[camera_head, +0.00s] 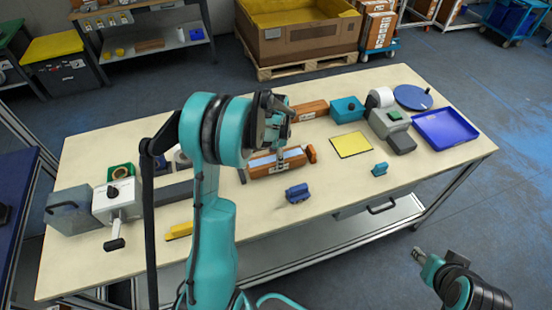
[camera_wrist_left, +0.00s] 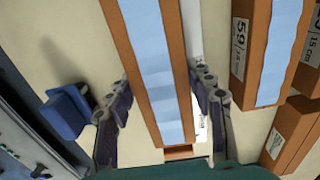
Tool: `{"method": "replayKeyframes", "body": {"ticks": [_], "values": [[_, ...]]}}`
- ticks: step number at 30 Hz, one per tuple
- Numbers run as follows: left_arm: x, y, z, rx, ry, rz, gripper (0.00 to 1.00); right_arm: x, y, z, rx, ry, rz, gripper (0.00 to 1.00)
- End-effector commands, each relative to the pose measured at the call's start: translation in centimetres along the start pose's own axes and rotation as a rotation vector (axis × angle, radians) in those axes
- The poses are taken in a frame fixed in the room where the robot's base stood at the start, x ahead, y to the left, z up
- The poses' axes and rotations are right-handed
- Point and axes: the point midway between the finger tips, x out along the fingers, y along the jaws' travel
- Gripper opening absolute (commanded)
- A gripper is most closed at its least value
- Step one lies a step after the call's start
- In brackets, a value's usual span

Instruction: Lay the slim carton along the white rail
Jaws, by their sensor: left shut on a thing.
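The slim carton (camera_head: 270,171) is brown with a light blue top, above the middle of the table (camera_head: 245,212). My left gripper (camera_head: 276,151) is over it. In the left wrist view the carton (camera_wrist_left: 158,65) runs lengthwise between the two fingers of my left gripper (camera_wrist_left: 160,108), which are shut on it. A white strip (camera_wrist_left: 193,35), probably the white rail, runs beside the carton in that view; much of it is hidden by the carton and a finger. I cannot tell whether they touch. My right gripper (camera_head: 423,258) is off the table's front edge; its fingers are unclear.
Other brown cartons (camera_wrist_left: 244,50) lie beyond the strip, one (camera_head: 311,110) farther back. A small blue item (camera_head: 297,193) stands in front of the carton. A teal box (camera_head: 347,107), a yellow-edged pad (camera_head: 351,144) and a blue tray (camera_head: 445,129) are to the right. The front right tabletop is mostly clear.

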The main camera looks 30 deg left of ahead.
Motion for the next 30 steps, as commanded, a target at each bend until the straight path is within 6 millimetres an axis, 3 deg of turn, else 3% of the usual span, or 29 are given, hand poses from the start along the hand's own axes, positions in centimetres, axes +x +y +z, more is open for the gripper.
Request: {"method": "replayKeyframes", "body": {"ticks": [15,16,18,30], "values": [[1.2,0.0,0.0,0.000,0.000,0.000,0.00,0.9,0.0,0.7,0.000,0.000,0.000,0.40],[1.2,0.0,0.0,0.000,0.000,0.000,0.60,0.9,0.0,0.6,0.000,0.000,0.000,0.40],[1.2,0.0,0.0,0.000,0.000,0.000,0.73,0.9,0.0,0.6,0.000,0.000,0.000,0.40],[0.5,0.0,0.0,0.000,0.000,0.000,0.73,0.4,0.0,0.3,0.000,0.000,0.000,0.40]]}}
